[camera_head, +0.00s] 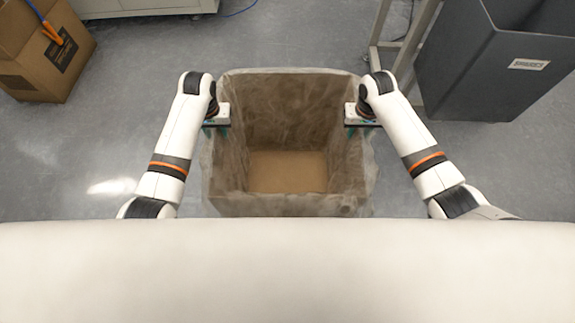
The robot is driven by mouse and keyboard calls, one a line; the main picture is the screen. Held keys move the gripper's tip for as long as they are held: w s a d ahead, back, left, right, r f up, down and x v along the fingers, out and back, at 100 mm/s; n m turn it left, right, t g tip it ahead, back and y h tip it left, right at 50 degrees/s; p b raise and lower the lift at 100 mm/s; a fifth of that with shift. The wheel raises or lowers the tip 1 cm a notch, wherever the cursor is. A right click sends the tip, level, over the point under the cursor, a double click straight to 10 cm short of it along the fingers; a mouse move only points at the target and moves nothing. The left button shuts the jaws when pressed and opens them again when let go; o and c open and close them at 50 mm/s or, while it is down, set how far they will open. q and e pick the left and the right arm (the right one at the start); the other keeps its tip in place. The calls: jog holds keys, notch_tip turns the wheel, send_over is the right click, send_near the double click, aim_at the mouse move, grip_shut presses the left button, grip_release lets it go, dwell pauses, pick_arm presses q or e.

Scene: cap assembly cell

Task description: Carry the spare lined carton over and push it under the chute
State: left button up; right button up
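The lined carton (287,204) stands upright and open-topped right in front of my body, with a crinkled translucent liner over its walls and a bare brown bottom inside. My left gripper (216,130) is at its left rim, with teal fingers parted, one on each side of the wall. My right gripper (359,130) is at the right rim in the same way. The fingers look spread wider than the thin wall; contact with it cannot be made out. The carton's underside is hidden, so I cannot tell whether it touches the floor. No chute is recognisable.
A brown carton (35,62) with an orange-handled tool (52,32) stands at the upper left. A dark grey bin (480,75) with a white label is at the upper right, beside a metal frame (408,45). A pale cabinet (140,6) is at the back. Floor between is clear.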

pick_arm(q)
grip_shut()
pick_arm(e)
grip_shut()
pick_arm(q)
jog(key=shift+a+r, duration=0.1)
pick_arm(e)
jog(key=shift+w+d+r, duration=0.1)
dwell(0.8)
